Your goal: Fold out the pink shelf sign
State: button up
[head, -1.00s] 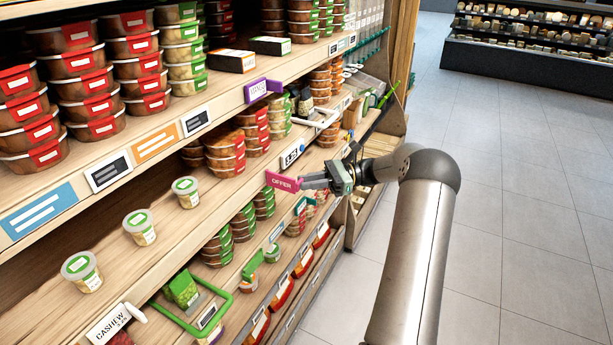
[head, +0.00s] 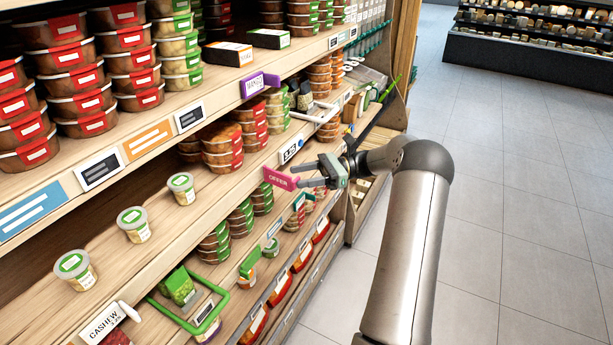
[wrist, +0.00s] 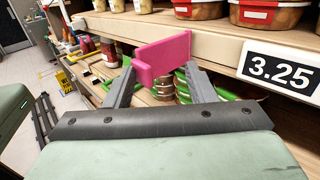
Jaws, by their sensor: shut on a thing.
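The pink shelf sign (head: 281,179), marked OFFER, stands out from the front edge of a middle shelf in the head view. In the wrist view the pink sign (wrist: 163,56) sits between my fingertips, with its near end turned toward me. My gripper (head: 302,177) reaches it from the right, in front of the shelf edge. In the wrist view my gripper (wrist: 160,76) has its fingers apart on either side of the sign, shut on it. The exact contact points are partly hidden.
A 3.25 price label (wrist: 278,71) is on the shelf edge beside the sign. A purple sign (head: 259,85) sticks out from the shelf above. A green frame (head: 190,318) juts out at lower left. The floor (head: 500,200) to the right is clear.

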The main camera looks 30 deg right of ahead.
jog(key=shift+w+a+r, duration=0.2)
jog(key=shift+w+a, duration=0.05)
jog(key=shift+w, duration=0.05)
jog(key=shift+c, duration=0.2)
jog(key=b+v, duration=0.3)
jog(key=v, duration=1.5)
jog(key=shift+s+f, duration=0.2)
jog(key=shift+s, duration=0.05)
